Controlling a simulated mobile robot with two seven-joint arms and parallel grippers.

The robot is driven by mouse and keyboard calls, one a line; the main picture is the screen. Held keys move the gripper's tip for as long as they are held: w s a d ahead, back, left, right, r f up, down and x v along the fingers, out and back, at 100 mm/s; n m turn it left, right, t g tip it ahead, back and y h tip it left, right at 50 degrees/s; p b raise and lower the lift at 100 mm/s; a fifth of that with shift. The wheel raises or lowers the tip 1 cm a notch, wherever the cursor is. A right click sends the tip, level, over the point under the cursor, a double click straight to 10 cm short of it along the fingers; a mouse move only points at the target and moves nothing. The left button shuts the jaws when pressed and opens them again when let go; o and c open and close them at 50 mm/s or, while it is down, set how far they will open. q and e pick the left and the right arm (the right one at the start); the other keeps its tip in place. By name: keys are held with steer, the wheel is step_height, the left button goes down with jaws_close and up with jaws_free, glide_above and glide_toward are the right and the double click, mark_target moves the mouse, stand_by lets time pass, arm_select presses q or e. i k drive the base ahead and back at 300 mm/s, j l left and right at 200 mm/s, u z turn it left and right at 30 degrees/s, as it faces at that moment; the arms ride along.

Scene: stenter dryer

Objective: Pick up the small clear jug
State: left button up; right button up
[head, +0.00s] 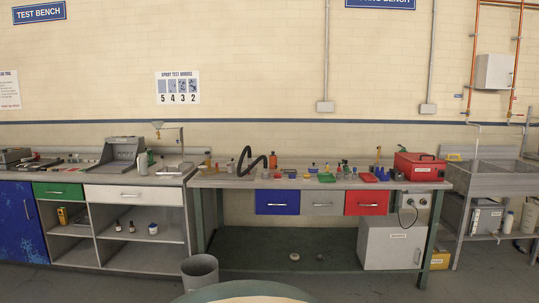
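I cannot make out the small clear jug for certain; the items on the benches are too small and far away. Several small bottles, pots and dishes stand along the long grey workbench (222,181) in the middle, among them a green item (326,177) and blue and red pieces. On the test bench at the left, a pale grey container (143,163) stands beside a grey instrument (121,154). Neither of my grippers is in view.
A red toolbox (419,167) sits at the workbench's right end. A black hose (245,161) arches at its left. A grey bin (200,272) stands on the floor in front. A sink unit (492,179) is at the right. A pale cabinet (391,243) stands under the bench.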

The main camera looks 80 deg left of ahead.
mark_target(143, 160)
steer(key=u, duration=4)
